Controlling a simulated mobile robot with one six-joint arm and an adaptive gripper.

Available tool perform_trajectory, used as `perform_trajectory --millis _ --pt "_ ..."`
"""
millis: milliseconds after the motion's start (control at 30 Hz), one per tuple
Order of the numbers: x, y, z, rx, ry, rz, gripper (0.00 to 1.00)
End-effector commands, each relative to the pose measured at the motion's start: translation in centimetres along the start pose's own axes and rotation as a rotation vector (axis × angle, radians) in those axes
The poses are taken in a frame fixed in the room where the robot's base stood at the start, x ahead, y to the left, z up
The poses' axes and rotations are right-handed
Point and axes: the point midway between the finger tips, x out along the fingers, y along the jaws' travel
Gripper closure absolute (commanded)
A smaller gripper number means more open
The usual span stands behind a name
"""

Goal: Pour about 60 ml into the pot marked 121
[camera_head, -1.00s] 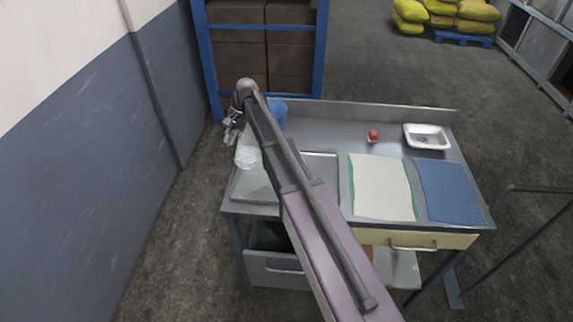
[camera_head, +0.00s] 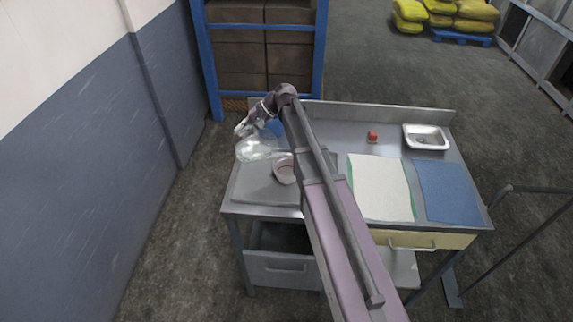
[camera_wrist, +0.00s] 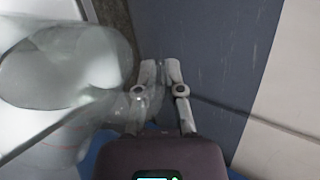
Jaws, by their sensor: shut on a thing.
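My gripper (camera_head: 243,128) is shut on a clear glass vessel (camera_head: 257,149) above the left end of the steel table. The vessel looks tilted, with a narrow part pointing right. In the wrist view the translucent vessel (camera_wrist: 60,85) fills the left side, beside my gripper's fingers (camera_wrist: 160,70). A small round pot (camera_head: 286,171) with a pinkish inside stands on the table just right of and below the vessel. I cannot read any mark on it. I cannot tell whether liquid is flowing.
A blue container (camera_head: 275,127) stands behind my wrist, partly hidden. A white cloth (camera_head: 380,187), a blue mat (camera_head: 449,190), a small red object (camera_head: 373,136) and a white-rimmed basin (camera_head: 426,137) lie to the right. A wall (camera_head: 85,130) is left of the table.

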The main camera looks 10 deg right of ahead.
Motion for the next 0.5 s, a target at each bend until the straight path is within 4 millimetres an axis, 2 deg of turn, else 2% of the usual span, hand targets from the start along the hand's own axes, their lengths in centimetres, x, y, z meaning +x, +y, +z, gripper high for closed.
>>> perform_trajectory --millis 500 --pt "-1.07 -0.32 0.48 -0.031 0.005 -0.076 1.00"
